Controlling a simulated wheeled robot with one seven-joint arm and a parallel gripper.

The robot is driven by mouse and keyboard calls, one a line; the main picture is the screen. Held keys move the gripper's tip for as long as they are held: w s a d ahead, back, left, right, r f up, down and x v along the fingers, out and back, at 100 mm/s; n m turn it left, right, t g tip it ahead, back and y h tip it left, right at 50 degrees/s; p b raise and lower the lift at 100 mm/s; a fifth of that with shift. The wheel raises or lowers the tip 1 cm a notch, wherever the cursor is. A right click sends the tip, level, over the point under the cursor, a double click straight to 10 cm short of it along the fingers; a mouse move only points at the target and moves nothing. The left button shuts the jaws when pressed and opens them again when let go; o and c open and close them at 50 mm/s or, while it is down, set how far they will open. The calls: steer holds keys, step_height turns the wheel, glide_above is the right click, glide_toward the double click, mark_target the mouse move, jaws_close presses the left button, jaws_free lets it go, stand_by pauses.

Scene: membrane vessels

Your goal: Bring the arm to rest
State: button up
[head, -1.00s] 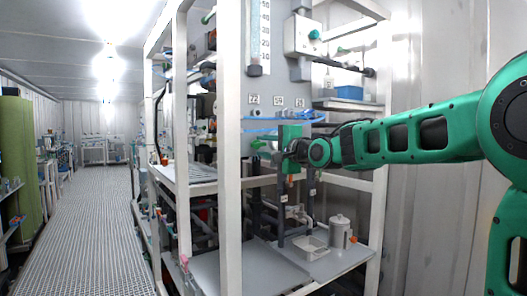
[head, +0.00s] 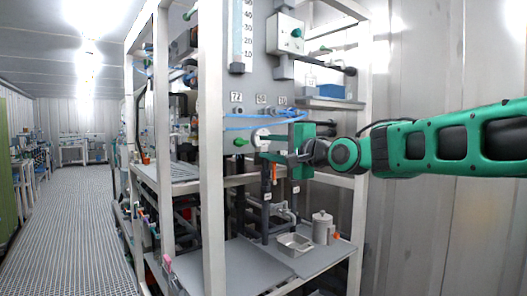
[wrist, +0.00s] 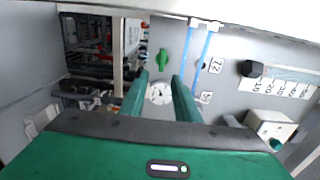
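My green arm (head: 440,145) reaches in from the right, about level, toward the grey panel (head: 265,85) of the white-framed rack. My gripper (head: 264,154) is close in front of this panel, below the number labels. In the wrist view, my gripper (wrist: 160,88) has its two green fingers apart, with no object held between them. A round white fitting (wrist: 159,93) on the panel shows in the gap. I cannot tell how far the fingertips are from it.
A green valve handle (wrist: 163,58) and blue tubes (wrist: 207,48) are near the fingers. Rack posts (head: 212,150) stand left of my gripper. Below are a metal tray (head: 294,243) and a steel canister (head: 322,228) on the shelf. The aisle floor (head: 75,220) at left is clear.

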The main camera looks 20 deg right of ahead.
stand_by(0.3)
steer(key=s+d+f+n+g+h, duration=0.1)
steer(key=s+d+f+g+h, duration=0.2)
steer(key=f, duration=0.5)
steer(key=s+d+f+n+g+h, duration=0.1)
steer(key=s+d+f+n+g, duration=0.1)
steer(key=s+d+f, duration=0.4)
steer(key=s+d+f+n+g+h, duration=0.1)
steer(key=s+d+f+g, duration=0.15)
steer(key=f, duration=0.65)
steer(key=s+d+f+n+g, duration=0.1)
steer(key=s+f+g, duration=0.4)
steer(key=s, duration=0.9)
steer(key=s+d+f+n+g, duration=0.1)
steer(key=s+f+n+g, duration=0.2)
steer(key=s+f, duration=0.6)
steer(key=s+g, duration=0.2)
steer(key=s, duration=0.2)
steer(key=shift+s+f, duration=0.35)
steer(key=shift+w+f+h, duration=0.25)
steer(key=shift+w+h, duration=0.05)
steer(key=shift+w, duration=0.35)
